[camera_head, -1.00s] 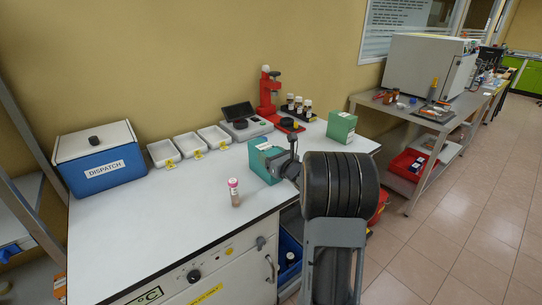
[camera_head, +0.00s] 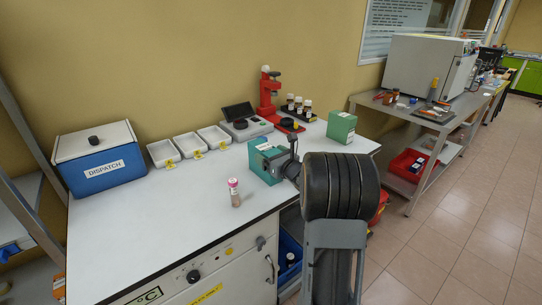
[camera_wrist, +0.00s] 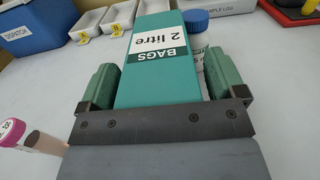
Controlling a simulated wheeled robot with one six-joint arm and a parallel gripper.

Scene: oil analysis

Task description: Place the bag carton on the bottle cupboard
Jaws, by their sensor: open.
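The bag carton (camera_wrist: 160,75) is a teal box with a white "BAGS 2 litre" label, and it stands on the white bench top. It also shows in the head view (camera_head: 262,158), partly hidden behind my arm. My gripper (camera_wrist: 160,88) is open, with one green-padded finger on each side of the carton. A gap shows on the right side; contact on the left is unclear. In the head view my gripper (camera_head: 283,168) is at the carton, mostly hidden by my wrist. I cannot tell which furniture is the bottle cupboard.
A blue-capped bottle (camera_wrist: 196,24) stands just behind the carton. A pink-capped vial (camera_head: 234,192) stands to the left. White trays (camera_head: 188,148), a blue dispatch box (camera_head: 100,172) and another green carton (camera_head: 341,126) are on the bench. The front left bench top is clear.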

